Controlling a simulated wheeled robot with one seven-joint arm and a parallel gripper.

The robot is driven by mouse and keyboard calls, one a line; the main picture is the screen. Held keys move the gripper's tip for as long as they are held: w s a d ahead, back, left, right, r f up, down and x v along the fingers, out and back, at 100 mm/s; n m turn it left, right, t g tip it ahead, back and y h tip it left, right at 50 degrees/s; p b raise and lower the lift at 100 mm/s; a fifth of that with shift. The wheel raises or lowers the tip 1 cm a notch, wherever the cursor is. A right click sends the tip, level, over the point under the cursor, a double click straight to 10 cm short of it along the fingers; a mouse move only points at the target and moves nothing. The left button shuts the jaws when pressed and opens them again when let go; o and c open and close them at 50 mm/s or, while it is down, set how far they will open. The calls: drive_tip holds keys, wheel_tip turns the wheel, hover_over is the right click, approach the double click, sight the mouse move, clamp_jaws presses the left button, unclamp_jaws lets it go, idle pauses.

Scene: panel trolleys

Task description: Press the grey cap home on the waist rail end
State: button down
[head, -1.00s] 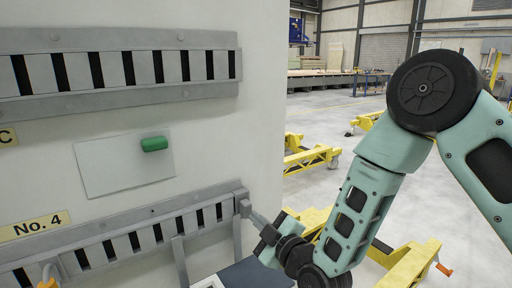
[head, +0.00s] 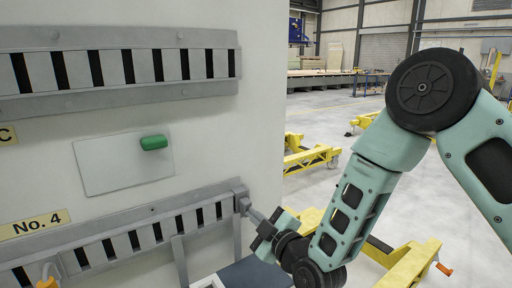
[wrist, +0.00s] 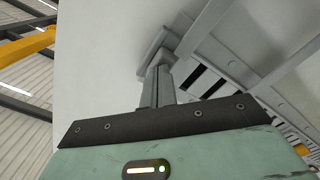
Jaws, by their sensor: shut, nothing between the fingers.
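The waist rail (head: 150,232) is the lower grey slotted rail on the pale panel. The grey cap (head: 242,201) is at its right end in the head view; I cannot tell how far on it sits. My gripper (head: 248,209) is shut and empty, its fingertips at the cap from the lower right. In the wrist view the closed fingers (wrist: 158,70) reach up to the grey cap (wrist: 152,48), seeming to touch it. The fingers hide part of the cap's face there.
A grey upright (head: 180,262) stands below the waist rail. Yellow trolleys (head: 405,265) stand on the floor to the right.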

drive_tip(key=shift+s+f, duration=0.1)
idle(0.6)
drive_tip(key=shift+b+v, duration=0.35)
drive_tip(key=shift+v, duration=1)
drive_tip(key=shift+d, duration=0.1)
drive_tip(key=b+v, duration=0.1)
drive_tip(key=v, duration=0.3)
